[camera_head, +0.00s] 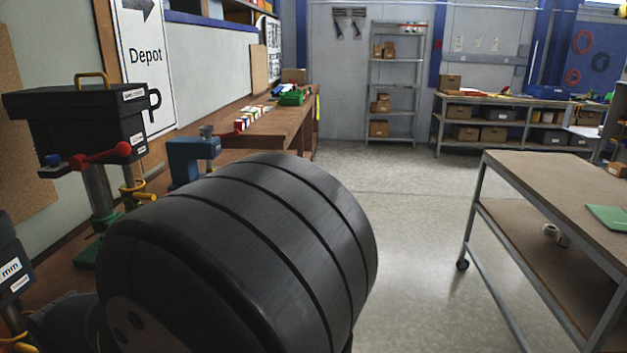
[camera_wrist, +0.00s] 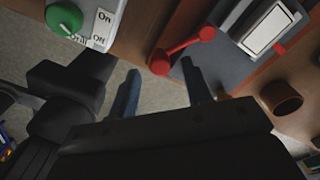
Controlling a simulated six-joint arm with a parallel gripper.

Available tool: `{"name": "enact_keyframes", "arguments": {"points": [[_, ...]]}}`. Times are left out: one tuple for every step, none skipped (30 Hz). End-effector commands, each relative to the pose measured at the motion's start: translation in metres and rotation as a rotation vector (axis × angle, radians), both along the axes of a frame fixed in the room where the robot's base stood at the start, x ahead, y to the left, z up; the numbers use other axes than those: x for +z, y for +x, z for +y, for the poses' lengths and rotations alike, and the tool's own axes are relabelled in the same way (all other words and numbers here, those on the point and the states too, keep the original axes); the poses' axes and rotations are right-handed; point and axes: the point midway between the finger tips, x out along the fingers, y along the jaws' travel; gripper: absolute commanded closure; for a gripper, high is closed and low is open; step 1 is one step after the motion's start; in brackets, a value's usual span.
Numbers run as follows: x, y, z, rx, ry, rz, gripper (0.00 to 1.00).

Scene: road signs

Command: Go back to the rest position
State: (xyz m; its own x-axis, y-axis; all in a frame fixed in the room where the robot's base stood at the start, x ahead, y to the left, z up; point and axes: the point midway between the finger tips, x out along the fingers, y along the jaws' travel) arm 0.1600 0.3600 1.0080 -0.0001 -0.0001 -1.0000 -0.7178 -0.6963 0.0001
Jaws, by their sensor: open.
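My gripper (camera_wrist: 160,68) shows in the wrist view with its two bluish fingers apart and nothing between them. Its tips point toward the edge of a brown wooden bench and a red lever (camera_wrist: 184,48). Whether they touch anything is hard to tell. In the head view, a large dark ribbed part of my arm fills the lower middle, and my gripper is hidden there.
The head view shows a black drill machine (camera_head: 75,115), a blue vise (camera_head: 192,158), a "Depot" sign (camera_head: 146,60) and a cart (camera_head: 540,180). Open floor lies between bench and cart.

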Motion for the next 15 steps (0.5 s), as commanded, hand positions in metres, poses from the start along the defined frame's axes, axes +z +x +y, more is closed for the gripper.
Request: {"name": "enact_keyframes", "arguments": {"points": [[0.009, 0.0, 0.001, 0.0, 0.005, -0.002, 0.55], [0.015, 0.0, 0.001, 0.0, 0.004, -0.001, 0.55], [0.023, 0.0, 0.001, 0.0, 0.006, -0.002, 0.55], [0.029, 0.0, 0.001, 0.0, 0.006, -0.001, 0.55], [0.035, 0.0, 0.001, 0.0, 0.006, -0.001, 0.55], [0.043, 0.0, 0.001, 0.0, 0.006, -0.001, 0.55], [0.049, 0.0, 0.001, 0.0, 0.006, -0.001, 0.55], [0.055, 0.0, 0.001, 0.0, 0.006, -0.002, 0.55], [0.063, 0.0, 0.001, 0.0, 0.004, -0.001, 0.55], [0.069, 0.0, 0.001, 0.0, 0.006, -0.001, 0.55], [0.075, 0.0, 0.001, 0.0, 0.005, -0.002, 0.55], [0.083, 0.0, 0.001, 0.0, 0.005, -0.002, 0.55], [0.089, 0.0, 0.001, 0.0, 0.006, -0.001, 0.55], [0.095, 0.0, 0.001, 0.0, 0.004, -0.001, 0.55], [0.103, 0.0, 0.001, 0.0, 0.006, -0.001, 0.55]]}}
